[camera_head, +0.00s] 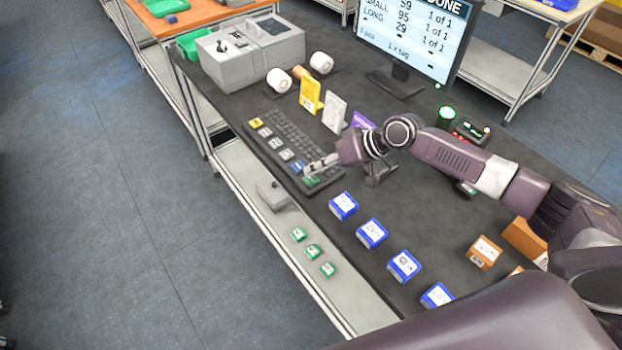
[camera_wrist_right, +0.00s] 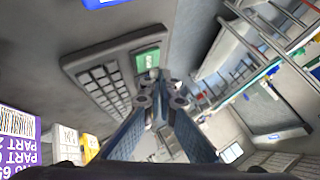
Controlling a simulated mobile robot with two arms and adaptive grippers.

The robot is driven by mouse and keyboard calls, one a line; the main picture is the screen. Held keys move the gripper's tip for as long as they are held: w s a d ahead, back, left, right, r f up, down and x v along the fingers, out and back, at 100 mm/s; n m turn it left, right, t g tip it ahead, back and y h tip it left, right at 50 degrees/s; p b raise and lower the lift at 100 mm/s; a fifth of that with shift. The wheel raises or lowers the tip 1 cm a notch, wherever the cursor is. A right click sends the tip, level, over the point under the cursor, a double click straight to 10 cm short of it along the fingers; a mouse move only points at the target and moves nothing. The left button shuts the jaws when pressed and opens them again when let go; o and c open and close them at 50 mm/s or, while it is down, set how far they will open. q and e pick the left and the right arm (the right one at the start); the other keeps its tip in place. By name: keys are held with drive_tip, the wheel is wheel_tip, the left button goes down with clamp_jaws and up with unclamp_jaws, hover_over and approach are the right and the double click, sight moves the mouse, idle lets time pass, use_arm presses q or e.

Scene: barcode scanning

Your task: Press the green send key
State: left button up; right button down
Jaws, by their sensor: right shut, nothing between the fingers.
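The green send key (camera_head: 311,181) is at the near right end of the black keyboard (camera_head: 290,140), past a blue key (camera_head: 297,167). My right gripper (camera_head: 312,168) is shut and empty, with its fingertips right at the green key. I cannot tell whether they touch it. In the right wrist view the green key (camera_wrist_right: 148,60) shows just beyond the fingertips (camera_wrist_right: 155,78), which partly overlap its lower edge. The keyboard (camera_wrist_right: 105,75) lies to the left there. My left gripper is not in view.
Several blue boxes (camera_head: 372,233) stand in a row along the near table edge. Yellow (camera_head: 310,95) and white (camera_head: 334,113) cards stand behind the keyboard. A monitor (camera_head: 410,40) reading "DONE" stands at the back. A grey machine (camera_head: 250,52) is at the far left. Green-topped small boxes (camera_head: 313,251) lie on the lower shelf.

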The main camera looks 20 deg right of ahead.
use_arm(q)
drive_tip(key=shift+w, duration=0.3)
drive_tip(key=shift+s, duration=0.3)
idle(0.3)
use_arm(e)
drive_tip(key=shift+f, duration=0.1)
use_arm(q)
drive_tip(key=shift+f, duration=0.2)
use_arm(e)
drive_tip(key=shift+f, duration=0.35)
use_arm(q)
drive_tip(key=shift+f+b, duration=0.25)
drive_tip(key=shift+b, duration=0.2)
use_arm(e)
drive_tip(key=shift+f, duration=0.45)
idle(0.3)
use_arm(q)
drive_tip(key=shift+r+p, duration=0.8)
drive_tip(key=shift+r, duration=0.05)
use_arm(e)
drive_tip(key=shift+r, duration=0.85)
drive_tip(key=shift+r, duration=0.1)
